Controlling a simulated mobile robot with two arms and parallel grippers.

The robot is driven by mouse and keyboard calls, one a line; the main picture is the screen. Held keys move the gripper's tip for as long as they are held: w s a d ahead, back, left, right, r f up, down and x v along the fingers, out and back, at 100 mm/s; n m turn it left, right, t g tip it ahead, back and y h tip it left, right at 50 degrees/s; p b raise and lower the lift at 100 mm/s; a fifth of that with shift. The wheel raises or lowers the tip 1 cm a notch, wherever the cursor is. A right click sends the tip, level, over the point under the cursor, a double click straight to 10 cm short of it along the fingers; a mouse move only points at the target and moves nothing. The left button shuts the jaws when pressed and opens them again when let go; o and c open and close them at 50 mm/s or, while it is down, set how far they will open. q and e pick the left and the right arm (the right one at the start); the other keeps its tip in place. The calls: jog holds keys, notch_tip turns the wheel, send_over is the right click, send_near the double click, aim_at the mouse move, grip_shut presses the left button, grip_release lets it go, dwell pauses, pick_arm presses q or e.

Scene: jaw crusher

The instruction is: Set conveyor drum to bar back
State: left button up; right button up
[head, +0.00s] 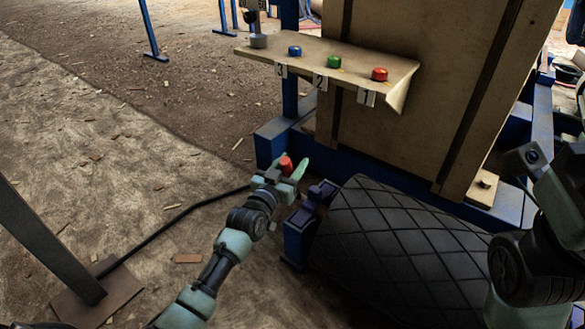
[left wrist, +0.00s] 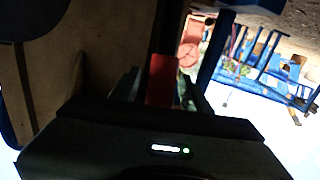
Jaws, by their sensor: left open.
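The conveyor drum (head: 400,235) is a large black roller with a diamond-pattern surface, low at the front of the machine. My left gripper (head: 289,168) is open beside the blue frame, to the upper left of the drum. A small red piece (head: 286,165) shows between its fingers. A red block (left wrist: 161,80) also shows between the dark fingers in the left wrist view; I cannot tell whether they touch it. A dark purple-grey bracket (head: 316,197) sits on the blue frame at the drum's left end.
A tan shelf (head: 345,62) above carries blue (head: 295,51), green (head: 334,62) and red (head: 379,74) buttons with number tags. A tan panel (head: 410,90) stands behind the drum. A black cable crosses the floor. A dark post (head: 45,240) stands at left. The floor at left is mostly open.

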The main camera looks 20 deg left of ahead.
pick_arm(q)
jog(key=shift+w, duration=0.2)
grip_shut()
dwell(1.3)
